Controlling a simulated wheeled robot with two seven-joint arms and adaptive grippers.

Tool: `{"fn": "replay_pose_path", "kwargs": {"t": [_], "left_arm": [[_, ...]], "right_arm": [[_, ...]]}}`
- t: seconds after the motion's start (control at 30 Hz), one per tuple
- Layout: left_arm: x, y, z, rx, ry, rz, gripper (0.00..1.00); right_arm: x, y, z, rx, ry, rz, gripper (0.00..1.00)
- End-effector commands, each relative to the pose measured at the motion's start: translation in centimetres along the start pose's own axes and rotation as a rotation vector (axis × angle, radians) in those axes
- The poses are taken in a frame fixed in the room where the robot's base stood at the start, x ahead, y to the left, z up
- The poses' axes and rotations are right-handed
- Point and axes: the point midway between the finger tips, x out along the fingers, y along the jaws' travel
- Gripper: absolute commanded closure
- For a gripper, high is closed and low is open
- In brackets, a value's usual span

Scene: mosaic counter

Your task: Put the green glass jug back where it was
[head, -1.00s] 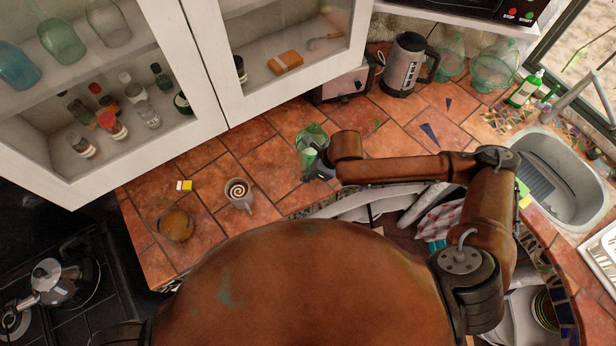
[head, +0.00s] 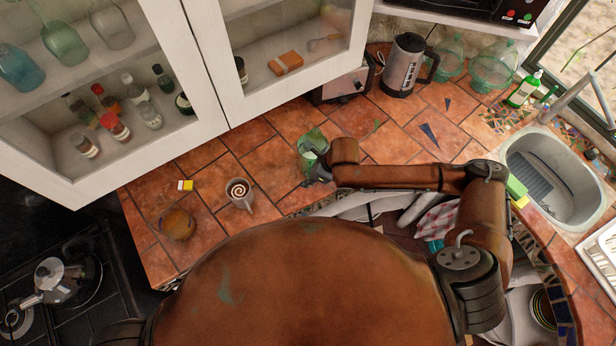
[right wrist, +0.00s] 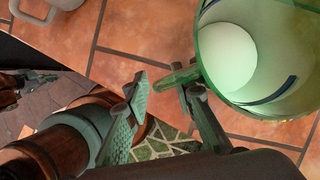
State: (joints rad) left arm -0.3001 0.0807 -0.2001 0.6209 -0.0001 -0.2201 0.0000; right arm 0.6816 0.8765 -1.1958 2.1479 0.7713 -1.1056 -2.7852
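The green glass jug (head: 310,142) stands on the tiled counter near its front edge, in the middle of the head view. It also fills the upper right of the right wrist view (right wrist: 206,50), where a pale round shape shows inside or through it. My right gripper (head: 324,166) is right beside the jug. In the right wrist view its fingers (right wrist: 158,88) are spread, with a gap between them. One finger is up against or very near the jug's wall; I cannot tell if they touch. My left gripper is not in view.
A mug (head: 240,194), a small yellow box (head: 185,185) and a round brown object (head: 177,224) stand to the left. A kettle (head: 403,68) and large green glass vessels (head: 492,68) stand behind. The sink (head: 580,215) is right. Tiles between mug and jug are clear.

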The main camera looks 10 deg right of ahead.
Motion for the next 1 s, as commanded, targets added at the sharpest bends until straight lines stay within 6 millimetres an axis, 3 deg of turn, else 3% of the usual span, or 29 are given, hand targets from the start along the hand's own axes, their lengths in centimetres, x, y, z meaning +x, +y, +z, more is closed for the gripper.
{"fn": "replay_pose_path", "kwargs": {"t": [0.37, 0.8, 1.0], "left_arm": [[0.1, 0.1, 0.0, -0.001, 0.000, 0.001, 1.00], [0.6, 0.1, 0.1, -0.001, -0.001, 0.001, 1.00], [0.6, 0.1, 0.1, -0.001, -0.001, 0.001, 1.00]], "right_arm": [[-0.8, -0.2, 0.1, -0.002, -0.002, -0.004, 0.75], [-9.2, -0.2, 0.0, -0.002, -0.001, -0.006, 0.75], [-11.5, -0.1, 0.1, -0.001, -0.001, -0.003, 0.75]]}}
